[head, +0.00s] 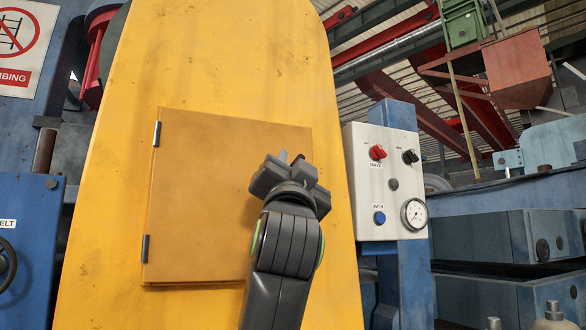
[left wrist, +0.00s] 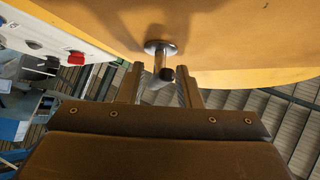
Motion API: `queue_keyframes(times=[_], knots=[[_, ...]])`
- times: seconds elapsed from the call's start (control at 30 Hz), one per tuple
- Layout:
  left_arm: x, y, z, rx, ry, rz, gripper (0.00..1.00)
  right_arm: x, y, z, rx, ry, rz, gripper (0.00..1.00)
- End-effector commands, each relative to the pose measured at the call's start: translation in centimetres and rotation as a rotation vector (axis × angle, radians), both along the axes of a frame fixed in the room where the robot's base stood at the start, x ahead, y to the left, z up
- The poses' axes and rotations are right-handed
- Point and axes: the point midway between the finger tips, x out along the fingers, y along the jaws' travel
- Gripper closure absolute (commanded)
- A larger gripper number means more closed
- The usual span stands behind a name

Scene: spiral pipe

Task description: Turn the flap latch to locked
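The square yellow flap (head: 205,200) sits shut or nearly shut on the tall yellow guard (head: 220,60), with two hinges on its left side. My left gripper (head: 292,162) is at the flap's right edge and hides the latch in the head view. In the left wrist view, the metal latch (left wrist: 160,47) has a round base on the yellow surface and a short handle pointing toward me. The left gripper's two fingers (left wrist: 160,84) are apart, on either side of the handle's end. I cannot tell whether they touch it. My right gripper is in neither view.
A white control box (head: 385,185) with a red knob, a black knob, a blue button and a gauge stands right of the guard. Blue machinery (head: 500,240) fills the lower right. A blue panel with a handwheel (head: 8,262) is at far left.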

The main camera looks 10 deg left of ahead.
Motion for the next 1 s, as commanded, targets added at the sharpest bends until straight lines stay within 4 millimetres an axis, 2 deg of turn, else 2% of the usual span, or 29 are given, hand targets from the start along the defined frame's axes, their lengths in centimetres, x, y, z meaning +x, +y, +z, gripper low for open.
queue_keyframes(times=[0.3, 0.47, 1.0], knots=[[0.0, 0.0, -0.2, 0.000, 0.003, 0.000, 0.65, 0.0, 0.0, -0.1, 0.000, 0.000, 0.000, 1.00], [-1.1, -0.3, -1.4, 0.000, 0.001, -0.002, 0.65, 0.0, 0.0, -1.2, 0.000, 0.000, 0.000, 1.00], [-10.5, -1.9, -9.4, -0.002, 0.000, -0.004, 0.65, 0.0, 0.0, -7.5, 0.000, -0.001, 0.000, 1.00]])
